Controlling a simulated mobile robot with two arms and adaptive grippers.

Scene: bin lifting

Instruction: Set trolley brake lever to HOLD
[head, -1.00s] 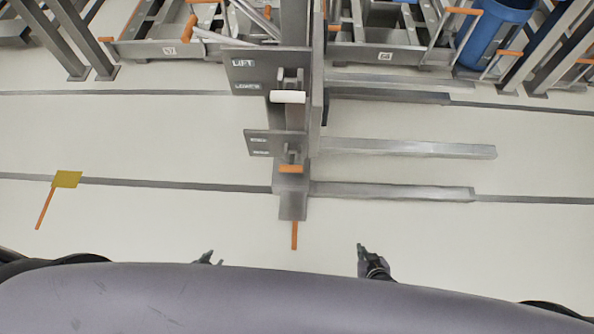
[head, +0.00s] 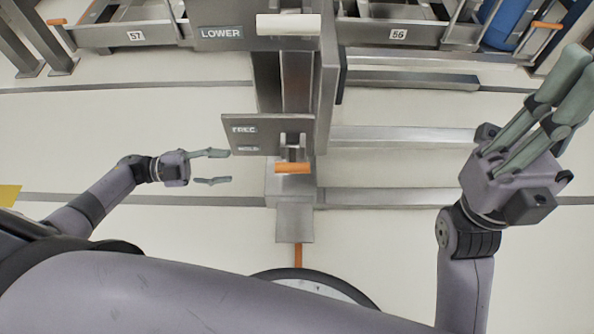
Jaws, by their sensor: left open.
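The trolley's (head: 282,80) lower control plate (head: 268,125) has a label that reads roughly FREE and a smaller unreadable one below it. The brake lever, with an orange handle (head: 293,168), sits in this plate's slot; the handle is low, at the plate's bottom edge. My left gripper (head: 225,167) is open and empty, left of the orange handle and apart from it, with its fingers pointing right towards it. My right gripper (head: 578,72) is raised at the far right, well away from the lever. Its fingers overlap in this view, so its opening is unclear.
Above is a plate labelled LOWER (head: 221,33) with a white handle (head: 288,24). Trolley legs (head: 400,197) extend right along the floor. Bays marked 57 and 56 and a blue bin (head: 508,25) stand behind. Floor to the left is clear except for a yellow piece (head: 9,195).

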